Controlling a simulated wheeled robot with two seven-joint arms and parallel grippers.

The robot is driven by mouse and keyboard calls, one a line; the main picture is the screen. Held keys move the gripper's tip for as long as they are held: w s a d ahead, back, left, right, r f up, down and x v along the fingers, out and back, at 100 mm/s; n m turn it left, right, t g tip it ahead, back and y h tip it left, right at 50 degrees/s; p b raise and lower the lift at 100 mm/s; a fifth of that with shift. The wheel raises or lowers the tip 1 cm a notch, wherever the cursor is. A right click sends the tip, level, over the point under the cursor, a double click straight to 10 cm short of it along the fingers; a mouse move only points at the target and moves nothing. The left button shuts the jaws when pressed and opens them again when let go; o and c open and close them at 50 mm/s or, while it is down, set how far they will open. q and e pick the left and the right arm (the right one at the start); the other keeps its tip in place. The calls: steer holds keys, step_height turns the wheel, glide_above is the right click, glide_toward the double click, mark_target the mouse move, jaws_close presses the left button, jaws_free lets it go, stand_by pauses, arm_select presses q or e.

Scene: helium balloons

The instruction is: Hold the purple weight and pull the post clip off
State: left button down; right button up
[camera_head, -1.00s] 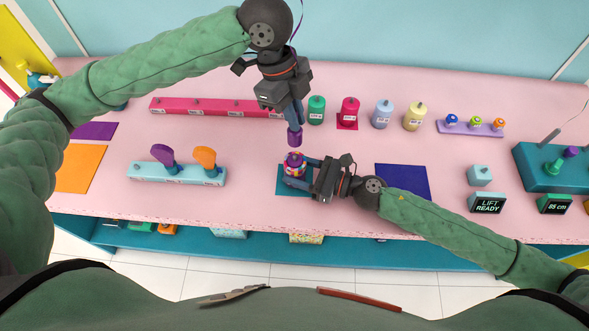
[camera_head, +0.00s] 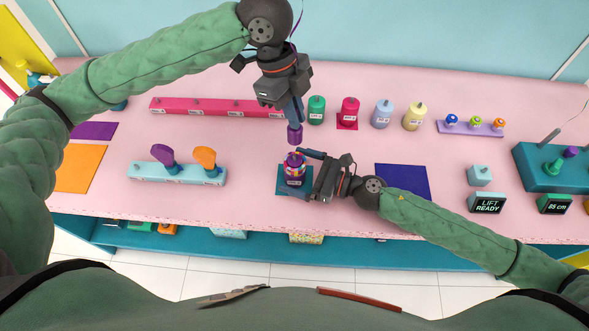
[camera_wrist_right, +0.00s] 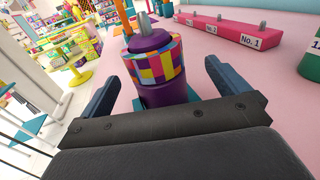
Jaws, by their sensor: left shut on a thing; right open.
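The purple weight (camera_head: 295,178) stands upright on a small teal mat (camera_head: 281,188), with a colourful checkered band round its upper part. In the right wrist view the weight (camera_wrist_right: 166,95) shows a bare grey post on top. My right gripper (camera_head: 308,170) is open, its fingers on either side of the weight with gaps between. My left gripper (camera_head: 295,118) is shut on a small purple piece (camera_head: 295,135), which looks like the post clip, held above and behind the weight, apart from it. The clip's grip is partly hidden by the fingers.
Green, pink, blue and yellow weights (camera_head: 383,113) stand behind on the right. A pink rack (camera_head: 215,106) lies at the back left, a light blue block with purple and orange pieces (camera_head: 150,172) at left. A dark blue mat (camera_head: 405,180) lies right, beneath my right arm.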

steer(key=shift+d, duration=0.1)
steer(key=shift+v, duration=5.9)
steer(key=shift+f, duration=0.1)
steer(key=shift+s, duration=0.1)
